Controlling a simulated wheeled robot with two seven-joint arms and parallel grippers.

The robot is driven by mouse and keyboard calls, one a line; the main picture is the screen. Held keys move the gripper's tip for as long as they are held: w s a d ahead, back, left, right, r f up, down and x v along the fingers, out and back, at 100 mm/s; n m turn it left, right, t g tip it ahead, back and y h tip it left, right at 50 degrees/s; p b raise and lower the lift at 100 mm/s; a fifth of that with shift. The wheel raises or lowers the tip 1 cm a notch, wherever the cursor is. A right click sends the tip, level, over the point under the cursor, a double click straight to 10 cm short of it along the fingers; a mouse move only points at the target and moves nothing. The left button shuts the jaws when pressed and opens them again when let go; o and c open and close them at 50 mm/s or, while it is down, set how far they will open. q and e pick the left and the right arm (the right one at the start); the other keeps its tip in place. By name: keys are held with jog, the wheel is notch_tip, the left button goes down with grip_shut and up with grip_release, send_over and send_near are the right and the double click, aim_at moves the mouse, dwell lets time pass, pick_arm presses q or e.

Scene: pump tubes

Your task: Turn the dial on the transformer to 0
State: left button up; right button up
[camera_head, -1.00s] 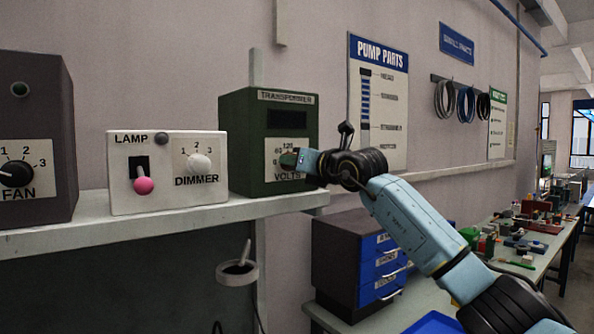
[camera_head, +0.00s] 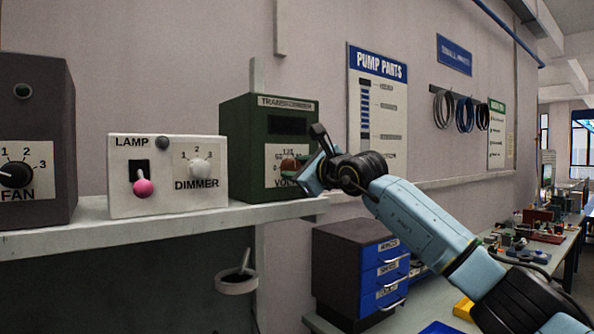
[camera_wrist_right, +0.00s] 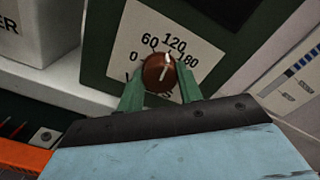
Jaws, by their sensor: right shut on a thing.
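The dark green transformer (camera_head: 240,150) stands at the right end of the shelf, with a dark display and a white scale plate. Its reddish-brown round dial (camera_head: 290,164) shows partly behind my right gripper (camera_head: 303,175). In the right wrist view the dial (camera_wrist_right: 158,74) has a white pointer line aimed up and slightly right, about at the 120 mark. The 0 mark (camera_wrist_right: 134,57) is to its left. The two green fingers of my right gripper (camera_wrist_right: 160,88) stand on either side of the dial, shut on it. My left gripper is not in view.
The lamp and dimmer box (camera_head: 125,190) and the fan box (camera_head: 50,120) stand left of the transformer on the shelf (camera_head: 150,222). A drawer cabinet (camera_head: 335,270) stands below right. A cup-like holder (camera_head: 236,283) hangs under the shelf edge.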

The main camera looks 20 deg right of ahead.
jog(key=n, duration=0.4)
jog(key=shift+n, duration=0.3)
jog(key=n, duration=0.3)
jog(key=shift+n+p, duration=0.3)
jog(key=shift+n, duration=0.1)
jog(key=n, duration=0.4)
jog(key=shift+p, duration=0.4)
jog(key=shift+n+p, duration=0.4)
jog(key=shift+n, duration=1.7)
jog(key=o, duration=1)
jog(key=shift+s, duration=0.1)
